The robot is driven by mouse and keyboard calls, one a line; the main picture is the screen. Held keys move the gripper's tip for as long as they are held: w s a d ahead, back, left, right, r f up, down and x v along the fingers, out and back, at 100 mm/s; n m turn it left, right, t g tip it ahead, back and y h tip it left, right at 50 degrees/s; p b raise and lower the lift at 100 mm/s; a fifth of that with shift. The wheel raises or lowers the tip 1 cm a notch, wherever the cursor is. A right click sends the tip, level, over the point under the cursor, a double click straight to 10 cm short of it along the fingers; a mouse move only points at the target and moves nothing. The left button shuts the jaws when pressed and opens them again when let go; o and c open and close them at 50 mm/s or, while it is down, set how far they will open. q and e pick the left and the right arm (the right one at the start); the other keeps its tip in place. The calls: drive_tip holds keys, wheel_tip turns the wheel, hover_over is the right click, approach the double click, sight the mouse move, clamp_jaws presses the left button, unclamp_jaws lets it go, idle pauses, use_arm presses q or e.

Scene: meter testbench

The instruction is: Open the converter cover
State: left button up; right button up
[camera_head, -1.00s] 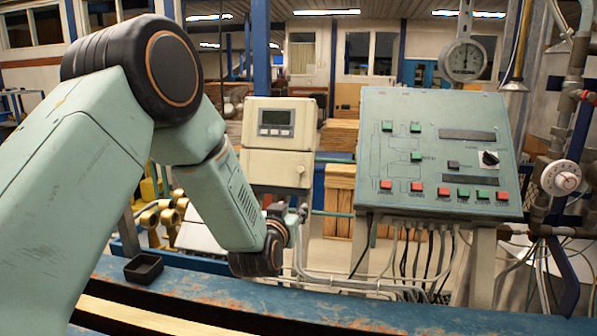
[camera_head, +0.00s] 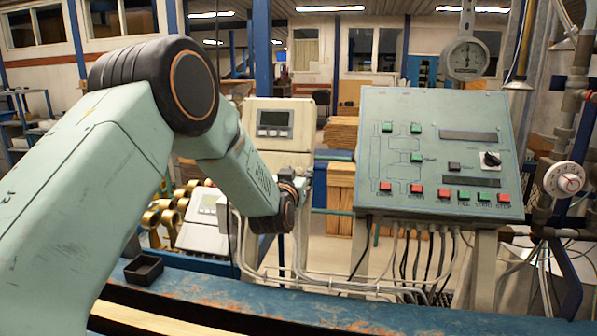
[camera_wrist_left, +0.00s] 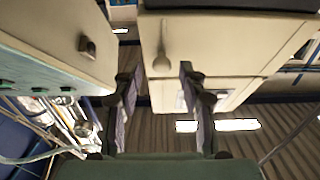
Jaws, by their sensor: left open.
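The converter (camera_head: 275,120) is a beige wall box with a grey display, left of centre in the head view. Its lower beige cover (camera_head: 298,162) is partly hidden by my left arm. My left gripper (camera_wrist_left: 158,78) is open and empty. Its two dark fingers point toward the cover, one on each side of the knob in the picture, with gaps to it. My right gripper is not in view.
A green control panel (camera_head: 440,150) with red and green buttons stands right of the converter. Pipes and a gauge (camera_head: 465,58) are at the right. A blue bench (camera_head: 330,305) with a small black tray (camera_head: 143,269) runs along the front. Cables hang below the panel.

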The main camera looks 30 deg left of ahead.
use_arm(q)
drive_tip(key=shift+w+a+f, duration=0.3)
drive_tip(key=shift+w+a, duration=0.25)
drive_tip(key=shift+w, duration=0.1)
drive_tip(key=shift+s+d+r, duration=0.15)
drive_tip(key=shift+d+r, duration=0.15)
drive_tip(key=shift+d, duration=0.3)
drive_tip(key=shift+c, duration=0.5)
drive_tip(key=shift+a+f, duration=0.2)
drive_tip(key=shift+a, duration=0.3)
drive_tip(key=c, duration=0.5)
drive_tip(key=shift+c, duration=0.4)
drive_tip(key=shift+d, duration=0.3)
clamp_jaws()
drive_tip(key=shift+a, duration=0.15)
